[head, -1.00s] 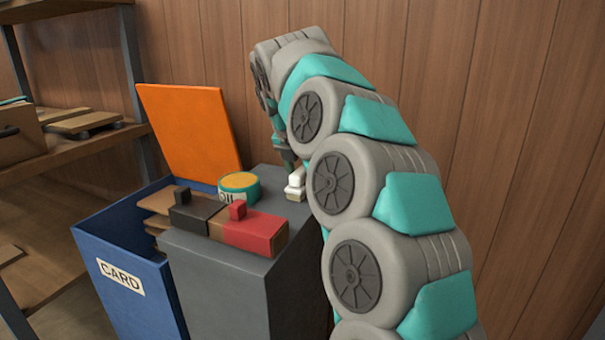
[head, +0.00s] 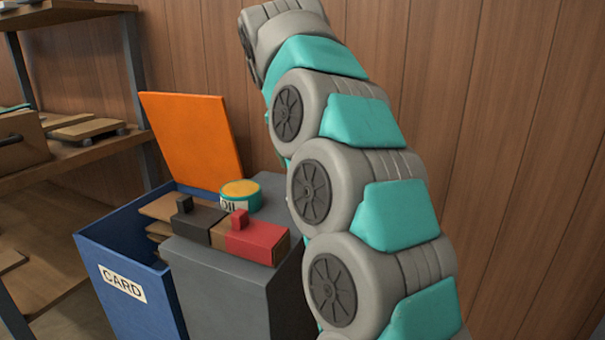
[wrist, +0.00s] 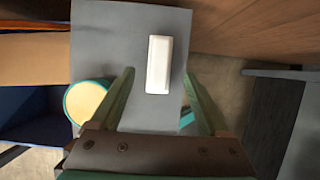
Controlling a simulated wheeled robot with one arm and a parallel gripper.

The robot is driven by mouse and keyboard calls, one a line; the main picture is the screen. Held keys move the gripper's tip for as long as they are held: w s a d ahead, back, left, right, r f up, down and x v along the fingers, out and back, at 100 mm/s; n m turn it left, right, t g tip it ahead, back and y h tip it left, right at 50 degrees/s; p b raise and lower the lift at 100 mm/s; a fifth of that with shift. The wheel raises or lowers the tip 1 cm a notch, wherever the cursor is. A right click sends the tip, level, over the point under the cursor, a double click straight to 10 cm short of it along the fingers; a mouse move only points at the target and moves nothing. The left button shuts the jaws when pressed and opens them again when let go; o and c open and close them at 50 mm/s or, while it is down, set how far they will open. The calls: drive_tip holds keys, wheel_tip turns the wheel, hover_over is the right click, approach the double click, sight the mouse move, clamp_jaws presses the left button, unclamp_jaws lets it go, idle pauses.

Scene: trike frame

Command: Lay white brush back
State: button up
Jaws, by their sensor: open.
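The white brush (wrist: 159,64) lies on the grey top of the cabinet (wrist: 100,38) in the wrist view. It shows as a plain white block, lengthwise up the picture. How far the fingers are above the top I cannot tell. In the head view my arm hides the brush and the gripper.
An oil tin (head: 240,196) stands on the cabinet, close to my left finger in the wrist view. A black brush-like block (head: 196,222) and a red one (head: 256,242) lie in front of it. A blue CARD bin (head: 130,275) and an upright orange panel (head: 195,140) are at left.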

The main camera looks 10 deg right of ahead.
drive_tip(key=shift+p+v, duration=0.4)
drive_tip(key=shift+v, duration=2.1)
drive_tip(key=s+d+f+m+g+y, duration=0.1)
drive_tip(key=s+f+m, duration=0.8)
drive_tip(key=s, duration=0.4)
drive_tip(key=s+f+m+g+y, duration=0.1)
drive_tip(key=s+f+m+g, duration=0.1)
drive_tip(key=s+f+m, duration=0.8)
drive_tip(key=s+d+f+m+g, duration=0.1)
drive_tip(key=s+f+m+g, duration=0.1)
drive_tip(key=s+f+m, duration=0.7)
drive_tip(key=s+f, duration=0.1)
drive_tip(key=s, duration=0.7)
drive_tip(key=shift+d+f+m+y, duration=0.3)
drive_tip(key=shift+d+m+y, duration=0.05)
drive_tip(key=shift+m+y, duration=0.05)
drive_tip(key=shift+r+p, duration=0.4)
drive_tip(key=shift+p, duration=0.05)
